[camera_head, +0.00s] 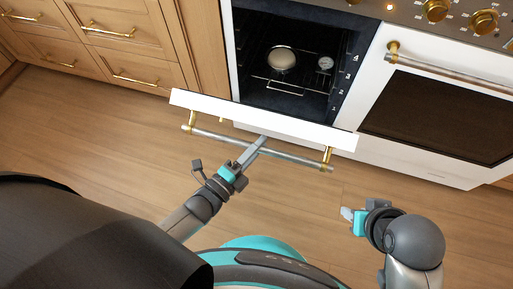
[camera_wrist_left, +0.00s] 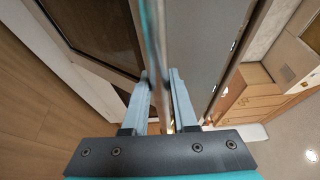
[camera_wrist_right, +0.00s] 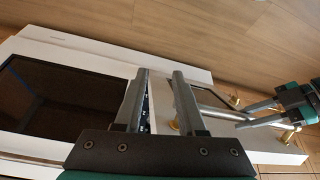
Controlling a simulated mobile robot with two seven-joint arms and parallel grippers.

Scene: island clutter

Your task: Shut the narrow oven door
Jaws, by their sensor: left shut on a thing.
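The narrow oven door (camera_head: 262,121) is open. In the head view it shows as a white panel seen from its top edge, in front of the dark oven cavity (camera_head: 285,60). Its long metal handle (camera_head: 295,158) has brass mounts. My left gripper (camera_head: 258,145) is at the middle of this handle, shut on it. In the left wrist view the bar (camera_wrist_left: 157,45) runs between the fingers (camera_wrist_left: 160,80). My right gripper (camera_head: 347,214) is apart from the door, low on the right. In the right wrist view its fingers (camera_wrist_right: 161,72) are spread with nothing gripped.
A pale round item (camera_head: 281,59) and a small dial (camera_head: 325,64) are inside the oven on or near the rack (camera_head: 285,82). The wider oven door (camera_head: 440,110) on the right is shut. Wooden drawers (camera_head: 110,45) stand to the left. The floor (camera_head: 80,140) is clear.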

